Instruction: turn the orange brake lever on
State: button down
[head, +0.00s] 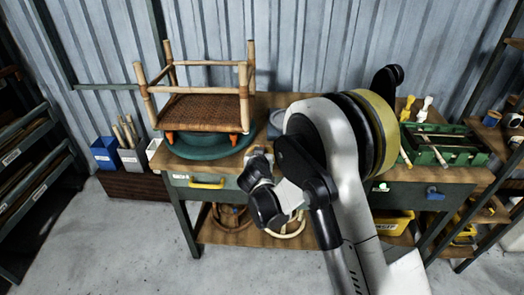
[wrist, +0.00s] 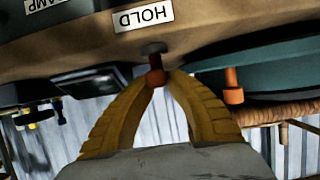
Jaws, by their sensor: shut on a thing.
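In the head view my arm hides the lever and the fingertips. The wrist view looks upside down, so the lever's exact angle is hard to tell.
A rattan stool frame (head: 203,106) stands on a round green turntable (head: 205,150) on the workbench. An orange peg (wrist: 233,86) is close to my right finger in the wrist view. A green tool tray (head: 450,145) is at the bench's right.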

jog(key=shift+f, duration=0.1)
jog(key=c, duration=1.3)
grip_release()
jog(key=v, duration=1.2)
jog(key=shift+d, duration=0.1)
